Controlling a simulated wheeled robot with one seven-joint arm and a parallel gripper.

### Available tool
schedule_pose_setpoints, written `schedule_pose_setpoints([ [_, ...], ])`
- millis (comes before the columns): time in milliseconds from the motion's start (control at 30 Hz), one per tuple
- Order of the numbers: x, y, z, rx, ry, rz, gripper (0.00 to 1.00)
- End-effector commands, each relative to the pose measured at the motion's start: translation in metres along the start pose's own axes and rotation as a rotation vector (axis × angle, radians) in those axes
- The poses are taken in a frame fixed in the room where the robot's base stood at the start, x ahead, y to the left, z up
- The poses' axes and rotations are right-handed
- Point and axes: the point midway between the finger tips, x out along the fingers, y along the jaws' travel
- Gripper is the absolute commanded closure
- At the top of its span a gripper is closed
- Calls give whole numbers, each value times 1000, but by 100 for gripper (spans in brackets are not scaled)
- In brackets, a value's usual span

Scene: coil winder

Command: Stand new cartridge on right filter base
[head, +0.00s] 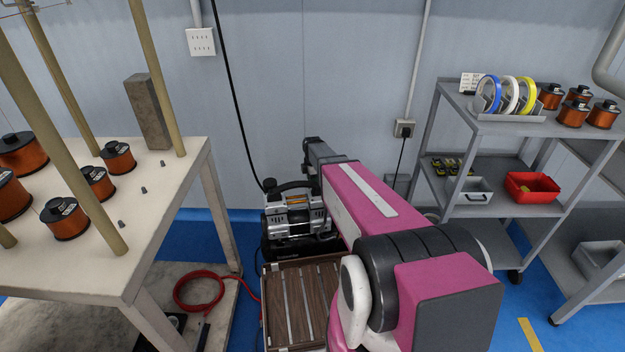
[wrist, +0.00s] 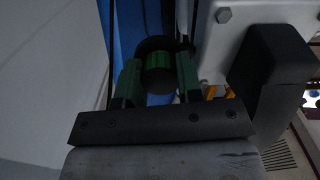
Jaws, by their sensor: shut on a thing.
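My gripper (wrist: 158,68) shows in the wrist view, with a finger on each side of a dark round piece with a green ribbed middle, which I take to be the new cartridge (wrist: 158,60). The fingers are shut on it. Its far end is in shadow. In the head view my own arm reaches away toward the wall and hides the gripper and cartridge. I cannot make out the right filter base in either view. A compressor (head: 296,212) with a black handle stands on the floor left of my arm, partly covered by it.
A pale table (head: 150,205) with copper coils and posts stands left. A grey shelf cart (head: 460,125) with tape rolls and a red bin (head: 531,187) stands right. A red hose (head: 205,292) lies beside a slatted wooden crate (head: 300,300). A white bolted surface (wrist: 265,15) is close right in the wrist view.

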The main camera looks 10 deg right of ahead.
Motion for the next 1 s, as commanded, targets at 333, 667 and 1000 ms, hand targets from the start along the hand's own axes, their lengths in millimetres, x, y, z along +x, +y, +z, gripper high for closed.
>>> schedule_pose_setpoints([
  [333,14,-1,0,0,1,-8,57],
  [667,12,1,0,0,1,-8,56],
  [1000,-40,0,0,0,1,-4,56],
])
